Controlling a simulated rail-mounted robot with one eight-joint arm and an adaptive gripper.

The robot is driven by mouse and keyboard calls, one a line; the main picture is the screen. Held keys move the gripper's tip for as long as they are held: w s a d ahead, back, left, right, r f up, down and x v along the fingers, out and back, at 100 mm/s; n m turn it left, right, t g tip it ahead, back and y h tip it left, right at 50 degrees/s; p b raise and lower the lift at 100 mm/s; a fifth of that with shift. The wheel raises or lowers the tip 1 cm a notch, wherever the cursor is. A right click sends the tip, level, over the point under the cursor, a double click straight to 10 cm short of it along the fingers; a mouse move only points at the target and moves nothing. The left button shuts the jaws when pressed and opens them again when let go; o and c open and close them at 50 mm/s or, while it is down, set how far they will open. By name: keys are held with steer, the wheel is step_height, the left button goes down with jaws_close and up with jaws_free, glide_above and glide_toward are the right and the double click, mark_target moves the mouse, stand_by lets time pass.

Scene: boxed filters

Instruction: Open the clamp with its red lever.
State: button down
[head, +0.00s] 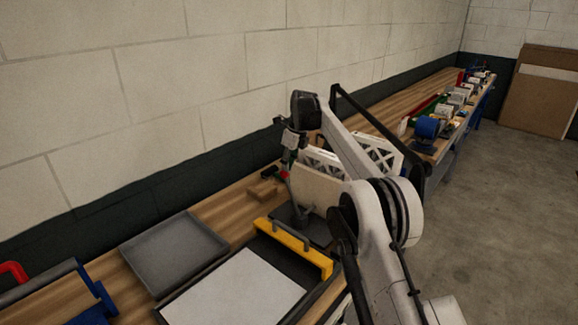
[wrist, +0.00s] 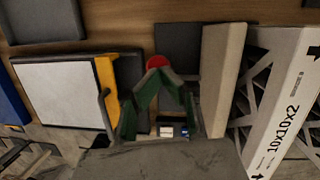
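The red round knob of the clamp's lever (wrist: 158,61) shows in the wrist view, right at the fingertips of my gripper (wrist: 159,74). The fingers lean in toward each other and cover the knob's lower edge. I cannot tell whether they press on it or on the lever below it. In the head view my gripper (head: 288,158) points down beside a small red part (head: 283,174) near the wall side of the bench. The clamp's body and the rest of the lever are mostly hidden by my gripper and arm.
A beige panel (wrist: 223,75) stands just right of the fingers, with a white-framed 10x10x2 filter (wrist: 285,100) beyond it. To the left are a yellow bar (wrist: 107,85) with a dark handle and a white sheet (wrist: 60,95). An empty grey tray (head: 172,252) lies further left.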

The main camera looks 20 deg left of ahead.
steer(key=p+v, duration=0.3)
steer(key=v, duration=1)
steer(key=shift+w, duration=0.15)
steer(key=shift+d, duration=0.2)
stand_by(0.4)
